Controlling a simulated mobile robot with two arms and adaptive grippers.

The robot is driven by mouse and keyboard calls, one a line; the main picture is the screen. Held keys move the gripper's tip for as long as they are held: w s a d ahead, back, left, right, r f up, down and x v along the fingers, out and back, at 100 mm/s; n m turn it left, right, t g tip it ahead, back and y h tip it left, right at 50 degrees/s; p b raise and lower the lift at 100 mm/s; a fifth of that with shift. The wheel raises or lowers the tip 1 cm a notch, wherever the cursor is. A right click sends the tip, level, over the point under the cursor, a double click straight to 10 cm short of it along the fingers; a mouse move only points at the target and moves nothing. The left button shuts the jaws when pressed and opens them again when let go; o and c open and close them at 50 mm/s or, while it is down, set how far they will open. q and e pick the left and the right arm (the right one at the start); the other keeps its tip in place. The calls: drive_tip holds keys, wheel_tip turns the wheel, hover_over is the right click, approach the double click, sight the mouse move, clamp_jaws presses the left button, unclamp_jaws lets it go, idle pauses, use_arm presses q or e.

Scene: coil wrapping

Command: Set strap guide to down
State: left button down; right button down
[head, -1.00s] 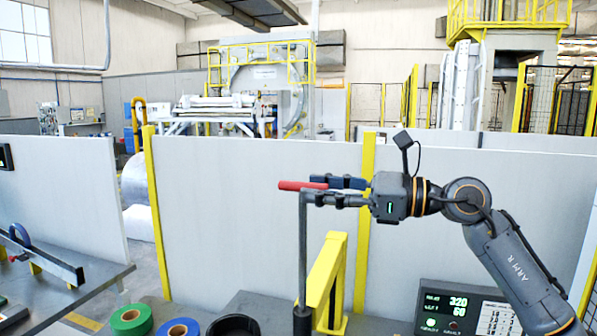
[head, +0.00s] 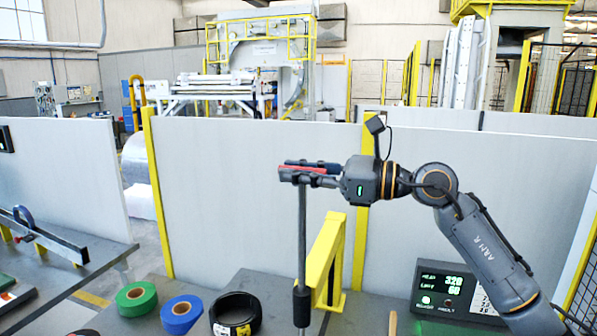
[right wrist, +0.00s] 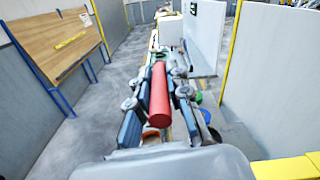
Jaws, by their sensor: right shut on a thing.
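The strap guide lever is an upright grey rod (head: 302,235) with a red handle (head: 316,169) across its top. It stands in front of the white partition, left of a yellow bracket. My right gripper (head: 290,172) reaches in from the right at the top of the rod. Its fingers are shut on the red handle and cover much of it in the head view. In the right wrist view the red handle (right wrist: 159,95) lies lengthwise between the two blue-grey finger pads. My left gripper is not in view.
A yellow bracket (head: 323,255) stands just right of the rod. Green (head: 136,298), blue (head: 181,314) and black (head: 236,312) rolls sit on the bench at the front left. A display panel (head: 437,289) is under my right arm. White partitions (head: 230,190) stand behind.

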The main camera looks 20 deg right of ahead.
sight(299, 289)
wheel_tip(299, 289, down, 22)
drive_tip(key=b, duration=1.8)
drive_tip(key=shift+r, duration=0.2)
drive_tip(key=shift+f+b, duration=0.45)
drive_tip(key=shift+b, duration=0.1)
drive_tip(key=shift+a, duration=0.1)
drive_tip(key=shift+f, duration=0.1)
drive_tip(key=c, duration=1.3)
unclamp_jaws()
drive_tip(key=v, duration=1.2)
